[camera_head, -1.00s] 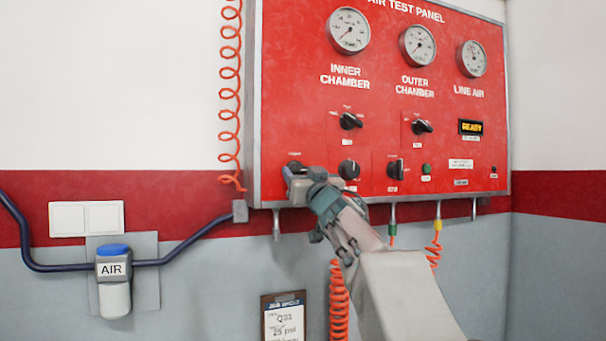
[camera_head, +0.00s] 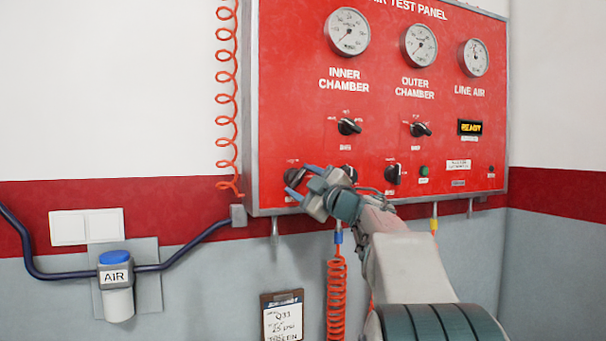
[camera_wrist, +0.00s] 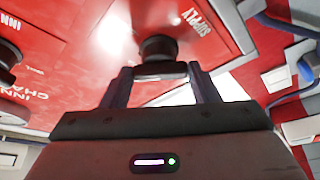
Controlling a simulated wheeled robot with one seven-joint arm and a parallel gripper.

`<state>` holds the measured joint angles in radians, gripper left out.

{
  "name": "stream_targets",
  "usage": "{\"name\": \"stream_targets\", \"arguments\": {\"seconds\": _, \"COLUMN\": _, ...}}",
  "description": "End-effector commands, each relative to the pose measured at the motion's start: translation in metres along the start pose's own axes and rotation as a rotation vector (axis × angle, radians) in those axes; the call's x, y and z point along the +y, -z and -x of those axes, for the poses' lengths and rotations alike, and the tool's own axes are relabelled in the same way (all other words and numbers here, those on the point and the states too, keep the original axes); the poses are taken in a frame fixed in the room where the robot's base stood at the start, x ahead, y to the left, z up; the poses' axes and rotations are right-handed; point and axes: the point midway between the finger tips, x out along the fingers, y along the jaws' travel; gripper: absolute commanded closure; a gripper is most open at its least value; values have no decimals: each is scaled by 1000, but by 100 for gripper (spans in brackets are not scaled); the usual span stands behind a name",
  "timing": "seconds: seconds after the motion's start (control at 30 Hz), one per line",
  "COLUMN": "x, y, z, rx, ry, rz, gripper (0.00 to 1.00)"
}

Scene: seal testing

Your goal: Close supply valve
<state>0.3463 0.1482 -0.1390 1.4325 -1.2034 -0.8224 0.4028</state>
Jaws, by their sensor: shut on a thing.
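The supply valve is a round black knob (camera_head: 293,176) at the lower left of the red test panel (camera_head: 275,110). In the head view it is partly covered by my gripper (camera_head: 300,181). In the wrist view the knob (camera_wrist: 159,48) has its bar between my two fingers (camera_wrist: 162,84), with the word SUPPLY beside it. My gripper is shut on this knob, one finger on each side of the bar. The knob's exact pointer position cannot be read.
Other black knobs sit close by: the inner chamber knob (camera_head: 349,127), the outer chamber knob (camera_head: 420,129) and a lower knob (camera_head: 393,174). An orange coiled hose (camera_head: 337,300) hangs below. The AIR unit (camera_head: 115,281) and a clipboard (camera_head: 283,316) are on the wall.

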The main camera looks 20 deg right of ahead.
Motion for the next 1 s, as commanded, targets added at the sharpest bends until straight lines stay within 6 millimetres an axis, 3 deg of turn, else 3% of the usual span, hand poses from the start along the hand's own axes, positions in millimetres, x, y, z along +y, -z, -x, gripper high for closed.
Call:
{"name": "stream_targets", "arguments": {"seconds": 0.5, "x": 6, "y": 2, "z": -1, "rx": 0, "ry": 180, "rz": 429, "gripper": 68}}
{"name": "stream_targets", "arguments": {"seconds": 1.0, "x": 6, "y": 2, "z": -1, "rx": -1, "ry": 265, "rz": 635, "gripper": 68}}
